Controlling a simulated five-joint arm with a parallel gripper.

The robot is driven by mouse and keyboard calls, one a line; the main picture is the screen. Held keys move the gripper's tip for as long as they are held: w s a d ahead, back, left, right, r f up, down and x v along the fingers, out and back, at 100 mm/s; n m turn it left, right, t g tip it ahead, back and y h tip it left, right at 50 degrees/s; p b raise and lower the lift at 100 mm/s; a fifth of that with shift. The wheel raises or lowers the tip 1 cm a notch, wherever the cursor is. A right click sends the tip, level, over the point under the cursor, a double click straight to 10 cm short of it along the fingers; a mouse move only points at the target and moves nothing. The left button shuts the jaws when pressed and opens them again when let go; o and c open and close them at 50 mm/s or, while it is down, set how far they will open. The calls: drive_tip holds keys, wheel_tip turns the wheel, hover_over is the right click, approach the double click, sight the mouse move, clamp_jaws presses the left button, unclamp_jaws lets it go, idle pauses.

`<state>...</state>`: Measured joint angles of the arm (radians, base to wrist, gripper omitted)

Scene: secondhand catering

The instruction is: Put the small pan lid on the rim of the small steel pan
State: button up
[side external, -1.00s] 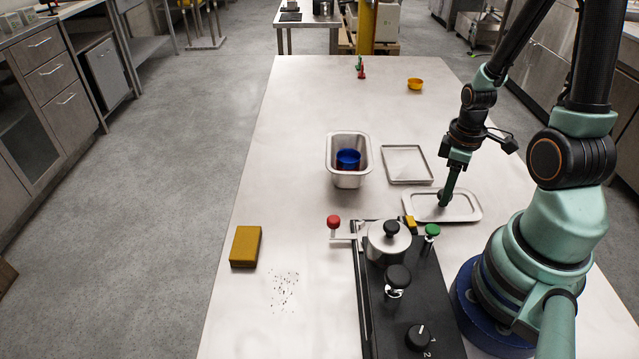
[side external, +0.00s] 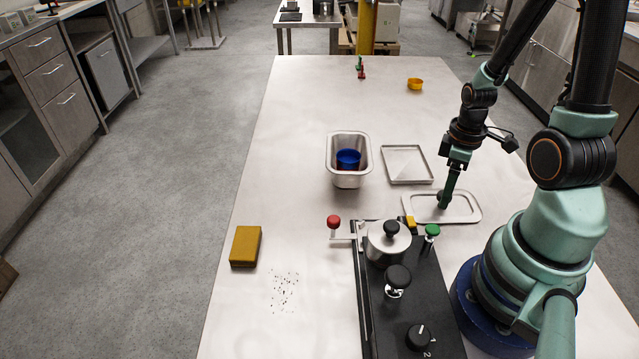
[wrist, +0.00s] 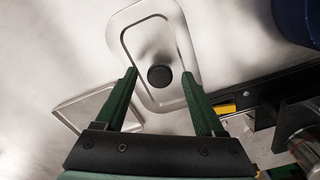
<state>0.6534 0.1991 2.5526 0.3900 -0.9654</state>
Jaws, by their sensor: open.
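The small pan lid (side external: 464,207) is a flat steel rounded rectangle with a raised border, lying on the table left of my arm's base. In the wrist view the lid (wrist: 153,32) has a round black knob (wrist: 159,76) at its middle. My gripper (side external: 444,200) points down over the lid. In the wrist view my gripper (wrist: 160,76) is open, one finger on each side of the knob, with gaps showing. The pan is outside the wrist view.
A shallow steel tray (side external: 407,180) lies between pan and lid. A black appliance (side external: 410,310) in front carries a lidded round pot (side external: 384,247), a red knob (side external: 333,222) and a green knob (side external: 432,230). A yellow sponge (side external: 246,246) lies left. The table's far middle is mostly clear.

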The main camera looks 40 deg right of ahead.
wheel_tip(320, 180, up, 12)
drive_tip(key=f, duration=0.1)
drive_tip(key=w+a+r+m+t+h, duration=0.1)
drive_tip(key=w+a+r+t, duration=0.1)
drive_tip(key=w+a+r, duration=0.4)
drive_tip(key=shift+a+t, duration=0.3)
drive_tip(key=shift+a, duration=0.05)
drive_tip(key=shift+o, duration=0.5)
drive_tip(key=w+a+r+m+t, duration=0.1)
drive_tip(key=a+r, duration=0.1)
drive_tip(key=a, duration=0.2)
drive_tip(key=w+a+r+m+t+y, duration=0.1)
drive_tip(key=a+r+t, duration=0.1)
drive_tip(key=a+r, duration=0.1)
drive_tip(key=shift+w+a+r+m, duration=0.15)
drive_tip(key=shift+w+a+m, duration=0.15)
drive_tip(key=shift+a, duration=0.55)
drive_tip(key=shift+d, duration=0.15)
